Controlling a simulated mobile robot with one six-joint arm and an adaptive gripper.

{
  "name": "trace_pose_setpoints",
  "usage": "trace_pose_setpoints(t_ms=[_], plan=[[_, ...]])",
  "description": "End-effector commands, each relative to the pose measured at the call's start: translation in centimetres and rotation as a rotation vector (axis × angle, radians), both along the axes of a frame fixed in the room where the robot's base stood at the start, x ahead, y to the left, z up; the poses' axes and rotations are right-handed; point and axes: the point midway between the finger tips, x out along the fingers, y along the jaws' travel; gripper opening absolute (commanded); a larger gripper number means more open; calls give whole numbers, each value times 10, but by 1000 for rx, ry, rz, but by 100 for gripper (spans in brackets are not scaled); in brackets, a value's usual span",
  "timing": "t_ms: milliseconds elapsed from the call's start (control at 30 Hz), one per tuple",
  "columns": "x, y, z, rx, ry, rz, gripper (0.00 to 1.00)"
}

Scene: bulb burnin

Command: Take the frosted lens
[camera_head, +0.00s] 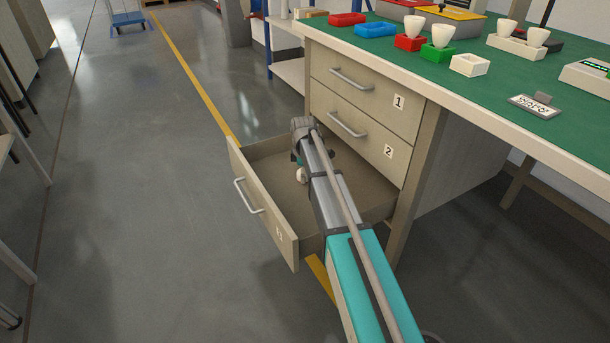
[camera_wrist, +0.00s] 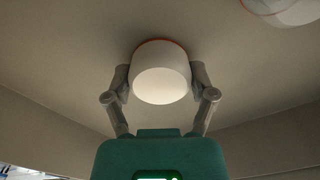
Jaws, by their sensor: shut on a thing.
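The frosted lens (camera_wrist: 161,88) is a white, cup-like round piece with a thin orange rim at its far end, in the middle of the wrist view. My gripper (camera_wrist: 160,76) is shut on it, with one finger on each side. The lens is inside the open bottom drawer (camera_head: 266,206); I cannot tell whether it still touches the drawer floor. In the head view my arm reaches into this drawer and hides most of my gripper. A second pale round piece (camera_wrist: 288,10) with an orange edge lies at the wrist view's top right corner.
Closed drawers 1 (camera_head: 365,97) and 2 (camera_head: 350,126) are above the open one. The green bench top (camera_head: 480,95) holds red, blue and green bins, white bulbs and a label stand (camera_head: 535,105). The floor left of the drawer is clear.

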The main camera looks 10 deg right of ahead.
Motion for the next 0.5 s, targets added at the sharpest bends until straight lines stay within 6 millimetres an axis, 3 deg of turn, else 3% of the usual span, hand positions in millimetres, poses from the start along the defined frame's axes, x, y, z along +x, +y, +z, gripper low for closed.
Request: trace_pose_setpoints(t_ms=[500], plan=[[0,0,4,0,0,0,53]])
